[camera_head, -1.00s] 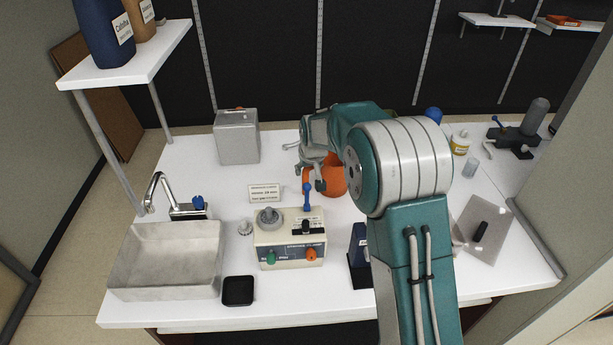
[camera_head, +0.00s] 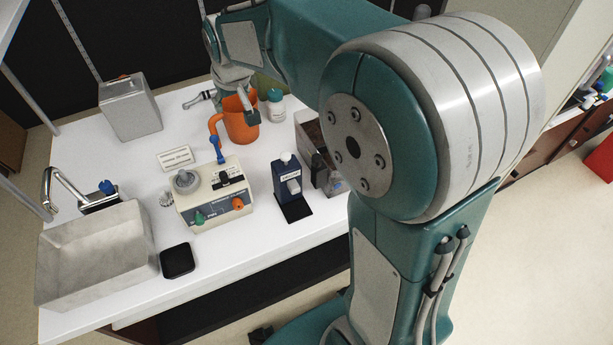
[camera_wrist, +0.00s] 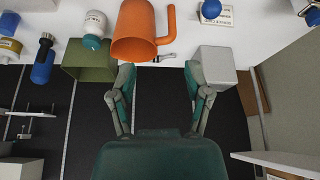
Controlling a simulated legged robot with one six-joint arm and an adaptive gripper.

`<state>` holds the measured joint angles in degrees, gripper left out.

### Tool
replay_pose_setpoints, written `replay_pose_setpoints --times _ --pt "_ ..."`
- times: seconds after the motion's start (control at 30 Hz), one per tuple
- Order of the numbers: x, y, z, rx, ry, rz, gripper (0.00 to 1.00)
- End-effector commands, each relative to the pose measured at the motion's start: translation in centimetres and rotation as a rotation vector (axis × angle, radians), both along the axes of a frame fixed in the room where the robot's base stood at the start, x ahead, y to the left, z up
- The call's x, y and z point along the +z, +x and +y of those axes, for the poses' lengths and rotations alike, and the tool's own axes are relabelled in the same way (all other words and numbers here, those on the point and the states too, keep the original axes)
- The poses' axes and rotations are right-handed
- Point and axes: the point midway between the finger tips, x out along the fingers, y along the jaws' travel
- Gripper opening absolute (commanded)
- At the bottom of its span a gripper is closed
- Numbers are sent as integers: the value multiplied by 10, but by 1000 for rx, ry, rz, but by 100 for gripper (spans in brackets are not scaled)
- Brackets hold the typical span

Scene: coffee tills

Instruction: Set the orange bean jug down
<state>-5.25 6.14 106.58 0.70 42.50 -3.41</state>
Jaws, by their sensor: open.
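The orange bean jug (camera_head: 241,126) stands upright on the white counter, its handle toward the left in the head view. In the wrist view the jug (camera_wrist: 134,32) appears upside down, with its handle at the right, beyond my fingertips. My gripper (camera_head: 225,103) is over the jug's far side in the head view, its fingers spread. The wrist view shows my gripper (camera_wrist: 160,75) open with nothing between its fingers. One finger partly covers the jug's rim in the head view, so I cannot tell whether they touch.
A cream machine (camera_head: 214,197) with a blue lever stands just in front of the jug. A white bottle (camera_head: 276,106) and a green container (camera_wrist: 89,62) are close beside it. A metal canister (camera_head: 131,108) stands farther left.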

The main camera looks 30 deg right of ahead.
Motion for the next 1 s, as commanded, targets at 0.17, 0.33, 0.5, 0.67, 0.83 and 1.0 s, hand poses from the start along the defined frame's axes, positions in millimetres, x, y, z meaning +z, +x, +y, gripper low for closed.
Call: replay_pose_setpoints --times 0.17,0.33,0.5,0.67,0.83,1.0 --pt "29 -67 -16 -33 4 -19 63" --pt "41 -131 -29 -66 9 -32 63" --pt "39 -193 -39 -98 12 -45 63" --pt "28 -242 -45 -123 16 -55 63" --pt "18 -267 -47 -139 17 -59 63" --pt "16 -270 -48 -141 17 -57 63"
